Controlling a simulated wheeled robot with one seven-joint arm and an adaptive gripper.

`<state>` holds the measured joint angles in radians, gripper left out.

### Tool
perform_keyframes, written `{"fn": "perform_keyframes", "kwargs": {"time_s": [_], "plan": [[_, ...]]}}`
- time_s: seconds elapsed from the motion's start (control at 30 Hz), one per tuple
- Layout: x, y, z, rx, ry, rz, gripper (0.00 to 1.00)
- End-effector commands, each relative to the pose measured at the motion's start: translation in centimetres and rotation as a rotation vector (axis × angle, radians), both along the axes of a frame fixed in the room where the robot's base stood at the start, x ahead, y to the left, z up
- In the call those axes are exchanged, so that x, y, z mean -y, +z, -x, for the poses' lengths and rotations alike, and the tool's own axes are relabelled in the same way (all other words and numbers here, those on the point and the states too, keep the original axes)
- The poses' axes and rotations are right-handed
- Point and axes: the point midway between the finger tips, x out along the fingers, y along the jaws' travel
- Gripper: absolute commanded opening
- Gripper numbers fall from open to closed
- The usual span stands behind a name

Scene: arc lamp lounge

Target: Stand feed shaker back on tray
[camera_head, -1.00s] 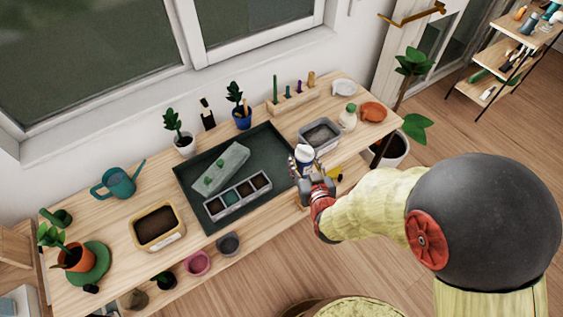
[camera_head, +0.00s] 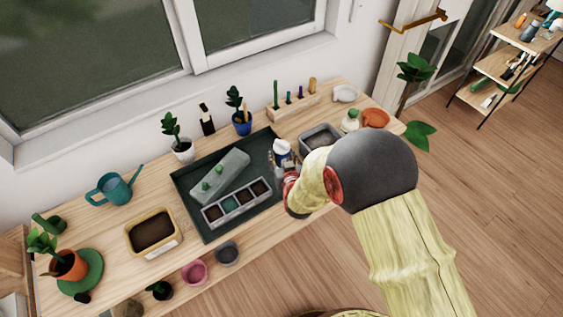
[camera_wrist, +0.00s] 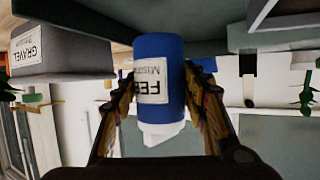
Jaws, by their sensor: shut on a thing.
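The feed shaker (camera_head: 283,146) is a blue bottle with a white top, held upright over the right part of the dark green tray (camera_head: 259,149). In the wrist view, where up and down are reversed, the shaker (camera_wrist: 172,55) shows a white label starting "FEE". My gripper (camera_head: 281,164) is shut on it, with a finger on each side of the blue body (camera_wrist: 163,100). The shaker's base is near the tray surface; I cannot tell whether they touch. My arm hides part of the tray's right edge.
A grey gravel bin (camera_head: 319,135) stands just right of the tray. Potted plants (camera_head: 183,150) stand behind it. The tray's back right area is bare.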

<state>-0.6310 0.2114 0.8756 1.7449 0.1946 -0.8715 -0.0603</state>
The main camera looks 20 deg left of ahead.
Motion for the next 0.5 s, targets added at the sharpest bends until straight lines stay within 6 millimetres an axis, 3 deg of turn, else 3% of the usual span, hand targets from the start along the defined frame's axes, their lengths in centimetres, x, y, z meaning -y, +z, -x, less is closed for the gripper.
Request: {"fn": "perform_keyframes", "kwargs": {"time_s": [0.23,0.5], "plan": [[-0.2,-3.2,-0.2,-0.001,0.000,0.000,0.11],[-0.2,-3.3,-0.3,0.002,0.000,-0.001,0.11]]}}
